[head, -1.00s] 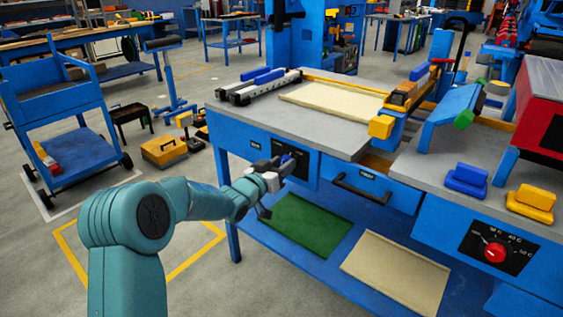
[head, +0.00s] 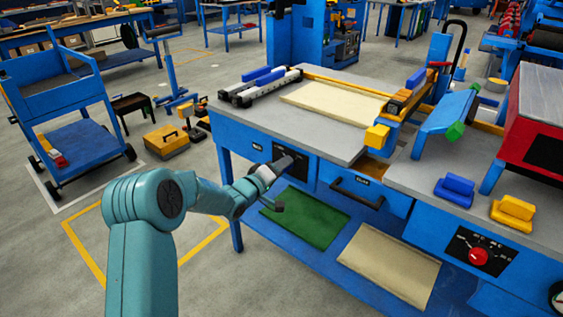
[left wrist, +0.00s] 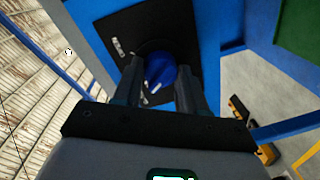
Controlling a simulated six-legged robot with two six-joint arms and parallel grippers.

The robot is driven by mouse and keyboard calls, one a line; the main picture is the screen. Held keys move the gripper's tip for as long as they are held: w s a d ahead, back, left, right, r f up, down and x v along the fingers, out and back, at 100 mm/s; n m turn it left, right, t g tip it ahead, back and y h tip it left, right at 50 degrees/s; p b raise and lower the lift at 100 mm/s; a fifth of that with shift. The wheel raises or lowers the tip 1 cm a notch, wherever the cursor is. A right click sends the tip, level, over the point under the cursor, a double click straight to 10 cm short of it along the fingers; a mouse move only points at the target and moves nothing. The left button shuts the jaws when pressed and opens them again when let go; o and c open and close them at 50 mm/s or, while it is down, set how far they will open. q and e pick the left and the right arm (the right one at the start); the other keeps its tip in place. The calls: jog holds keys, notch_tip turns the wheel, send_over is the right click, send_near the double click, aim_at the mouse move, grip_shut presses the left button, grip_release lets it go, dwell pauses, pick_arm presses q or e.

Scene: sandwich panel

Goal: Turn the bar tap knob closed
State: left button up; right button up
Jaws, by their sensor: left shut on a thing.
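The bar tap knob is a blue round knob (left wrist: 161,70) with a pale pointer mark, on a black plate (left wrist: 150,30) in the left wrist view. The plate also shows on the front of the blue bench in the head view (head: 301,166), where my gripper covers the knob. My left gripper (head: 281,163) is at the plate, its arm coming in from the left. In the left wrist view its two dark fingers (left wrist: 157,82) stand on either side of the knob and are shut on it. My right gripper is not in view.
A drawer with a dark handle (head: 357,192) is right of the plate. Below, a green mat (head: 305,217) and a beige panel (head: 390,263) lie on the lower shelf. A red dial (head: 479,257) is at far right.

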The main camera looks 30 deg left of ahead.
pick_arm(q)
jog(key=shift+n+p, duration=0.5)
jog(key=shift+n, duration=0.4)
jog(key=shift+f, duration=0.1)
jog(key=o, duration=1)
jog(key=shift+o, duration=0.2)
jog(key=shift+s, duration=0.1)
jog(key=s+a+r+p, duration=0.1)
jog(key=s, duration=1.5)
jog(key=shift+a+r, duration=0.15)
jog(key=shift+r, duration=0.1)
